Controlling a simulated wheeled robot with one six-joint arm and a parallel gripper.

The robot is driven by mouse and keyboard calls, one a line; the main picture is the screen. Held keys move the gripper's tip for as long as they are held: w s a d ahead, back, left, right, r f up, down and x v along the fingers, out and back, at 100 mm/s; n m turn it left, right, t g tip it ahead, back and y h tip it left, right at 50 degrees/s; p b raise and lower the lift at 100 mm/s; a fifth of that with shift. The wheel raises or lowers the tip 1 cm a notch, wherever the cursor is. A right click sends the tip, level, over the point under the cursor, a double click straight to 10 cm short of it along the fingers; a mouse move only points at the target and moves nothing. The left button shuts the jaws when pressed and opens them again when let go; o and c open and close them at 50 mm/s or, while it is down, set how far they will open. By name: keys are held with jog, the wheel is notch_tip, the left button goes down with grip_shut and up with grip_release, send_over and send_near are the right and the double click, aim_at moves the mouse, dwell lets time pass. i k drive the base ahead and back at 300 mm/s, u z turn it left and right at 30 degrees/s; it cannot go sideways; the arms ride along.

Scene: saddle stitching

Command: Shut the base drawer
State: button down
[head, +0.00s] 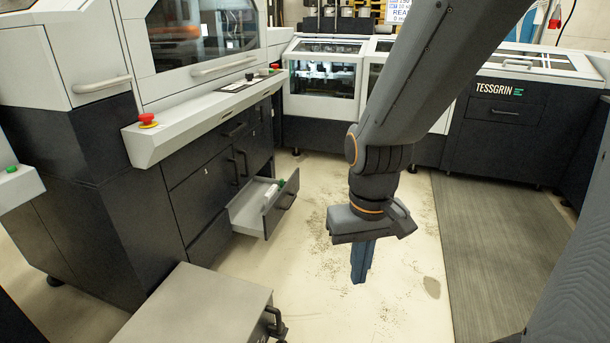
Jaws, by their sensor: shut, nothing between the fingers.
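The base drawer (270,213) stands pulled out from the dark base of the machine on the left. Its front is dark with a dark handle (286,201), and its inside is light grey. Some small white and green items (273,191) lie inside it. My gripper (361,264) hangs to the right of the drawer, pointing down, with blue fingers. The fingers are shut and empty, and apart from the drawer front.
A grey metal cabinet or cart (200,305) with a dark handle stands in the foreground, near the drawer. A grey mat (500,240) lies on the right. Pale speckled floor (310,270) is free between the drawer and the mat. Machines line the back.

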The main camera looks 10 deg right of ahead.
aim_at(249, 215)
jog(key=z, duration=0.5)
jog(key=i, duration=1.05)
jog(key=z, duration=0.35)
jog(key=i, duration=1.75)
jog(key=u, duration=0.85)
jog(key=i, duration=0.6)
jog(key=u, duration=0.25)
